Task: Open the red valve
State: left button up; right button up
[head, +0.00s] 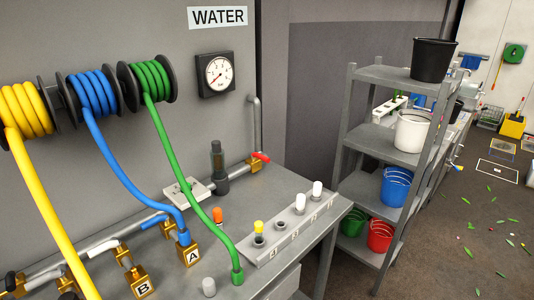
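The red valve handle (261,157) sits on a brass valve body (254,166) at the right end of a grey pipe on the bench. The handle is a short red lever that slants down to the right. A thin grey pipe (257,122) rises along the wall behind it. Neither of my grippers is in the head view.
Yellow, blue (121,171) and green (167,149) hoses hang from wall reels. The blue one meets brass block A (191,257). A dark upright fitting (217,165) stands left of the valve. A rack (279,240) holds coloured plugs. Shelves (377,143) with buckets stand right.

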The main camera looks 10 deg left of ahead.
aim_at(261, 157)
jog(key=i+l+z, duration=0.25)
jog(key=i, duration=0.2)
jog(key=i+l+z, duration=0.2)
jog(key=i, duration=0.2)
